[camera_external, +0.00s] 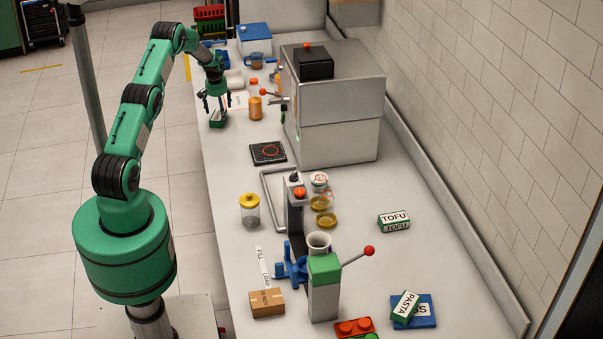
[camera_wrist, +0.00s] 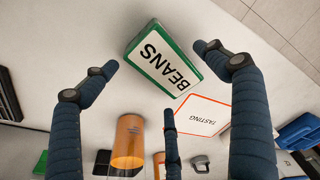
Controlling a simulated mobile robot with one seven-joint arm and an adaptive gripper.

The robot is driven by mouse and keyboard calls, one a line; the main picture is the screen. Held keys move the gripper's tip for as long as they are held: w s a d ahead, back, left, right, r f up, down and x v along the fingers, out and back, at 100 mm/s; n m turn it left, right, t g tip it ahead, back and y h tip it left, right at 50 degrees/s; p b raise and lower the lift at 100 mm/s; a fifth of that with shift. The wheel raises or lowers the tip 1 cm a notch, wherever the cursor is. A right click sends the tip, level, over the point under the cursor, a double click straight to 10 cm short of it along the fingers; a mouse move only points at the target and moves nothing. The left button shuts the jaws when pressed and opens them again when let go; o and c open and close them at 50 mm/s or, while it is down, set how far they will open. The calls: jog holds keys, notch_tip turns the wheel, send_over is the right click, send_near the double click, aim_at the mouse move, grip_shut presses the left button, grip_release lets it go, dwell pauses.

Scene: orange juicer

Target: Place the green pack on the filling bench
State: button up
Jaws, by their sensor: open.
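A green-edged pack with a white face reading BEANS (camera_wrist: 165,60) lies on the long light bench (camera_external: 222,190) near its left edge. In the external view this pack (camera_external: 217,119) is partly hidden by my gripper (camera_external: 214,104). In the wrist view my gripper (camera_wrist: 158,85) is open, its fingers spread around the pack with visible gaps on both sides. Two more green-edged packs are in the external view: TOFU (camera_external: 393,221) at the right, and PASTA (camera_external: 405,305) leaning on a blue pack (camera_external: 424,318).
A TASTING card (camera_wrist: 203,115) and an orange cylinder (camera_wrist: 128,140) are close to the BEANS pack. A large grey machine (camera_external: 335,110) stands right of my gripper. A black pad (camera_external: 267,152), a yellow-lidded jar (camera_external: 250,208) and a cardboard box (camera_external: 266,302) stand further forward.

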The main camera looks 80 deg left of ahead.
aim_at(220, 117)
notch_tip(220, 117, up, 9)
jog(key=d, duration=0.1)
jog(key=shift+s, duration=0.25)
jog(key=shift+d+f, duration=0.1)
dwell(0.6)
